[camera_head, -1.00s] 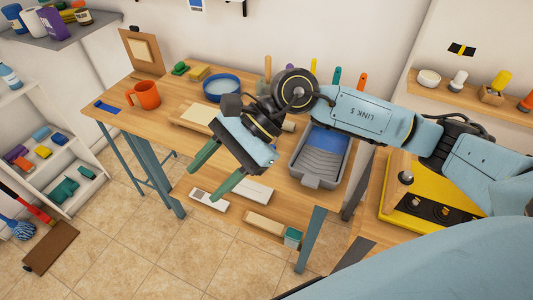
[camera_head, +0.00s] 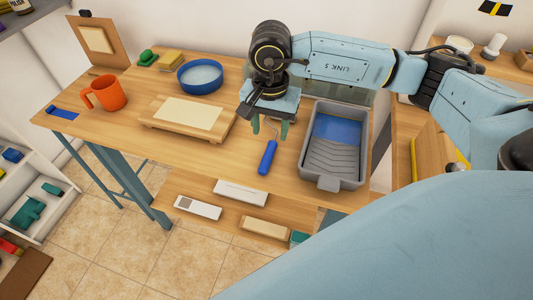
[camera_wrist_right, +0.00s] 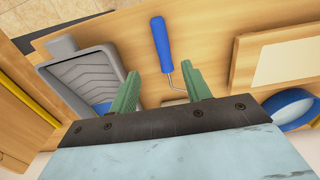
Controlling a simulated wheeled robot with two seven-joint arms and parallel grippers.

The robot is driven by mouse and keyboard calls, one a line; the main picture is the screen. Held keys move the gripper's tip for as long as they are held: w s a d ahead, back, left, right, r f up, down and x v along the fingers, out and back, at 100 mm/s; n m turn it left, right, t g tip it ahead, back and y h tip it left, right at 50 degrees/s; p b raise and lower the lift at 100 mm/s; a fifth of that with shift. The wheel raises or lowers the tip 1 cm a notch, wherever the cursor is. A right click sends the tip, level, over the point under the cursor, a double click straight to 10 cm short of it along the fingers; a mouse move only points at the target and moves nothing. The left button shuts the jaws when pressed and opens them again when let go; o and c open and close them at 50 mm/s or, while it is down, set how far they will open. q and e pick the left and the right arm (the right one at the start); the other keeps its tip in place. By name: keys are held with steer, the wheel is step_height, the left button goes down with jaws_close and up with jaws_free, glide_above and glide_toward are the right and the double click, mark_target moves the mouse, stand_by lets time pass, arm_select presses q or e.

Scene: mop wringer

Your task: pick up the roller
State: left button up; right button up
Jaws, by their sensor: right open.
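The roller (camera_head: 268,157) lies on the wooden table, its blue handle toward the table's front edge. In the right wrist view the blue handle (camera_wrist_right: 161,42) and its thin metal rod show beyond and between the fingertips; the roller head is mostly hidden behind the gripper. My right gripper (camera_head: 270,128) points down above the roller's rod end, left of the grey tray. Its green fingers (camera_wrist_right: 160,80) are open and apart, with nothing held between them. I cannot tell its exact height over the table. My left gripper is not in view.
A grey paint tray (camera_head: 311,165) with blue inside stands right of the roller. A wooden board (camera_head: 152,127) with a pale sheet lies to the left. A blue bowl (camera_head: 181,80), an orange mug (camera_head: 107,93) and sponges (camera_head: 172,60) stand farther back left. Bare table lies around the handle.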

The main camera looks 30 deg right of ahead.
glide_above(268, 154)
steer(key=f, duration=0.4)
steer(key=shift+s, duration=0.25)
steer(key=shift+f, duration=0.5)
step_height(268, 154, down, 4)
steer(key=shift+w+a+f, duration=0.1)
steer(key=shift+w+f, duration=0.05)
steer(key=shift+f, duration=0.05)
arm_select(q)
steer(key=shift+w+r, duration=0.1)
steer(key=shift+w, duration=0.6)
arm_select(e)
steer(key=shift+f, duration=0.1)
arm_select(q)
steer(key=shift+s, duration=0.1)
arm_select(e)
jaws_close()
step_height(268, 154, up, 10)
steer(key=c, duration=0.6)
jaws_free()
steer(key=shift+c, duration=0.2)
jaws_close()
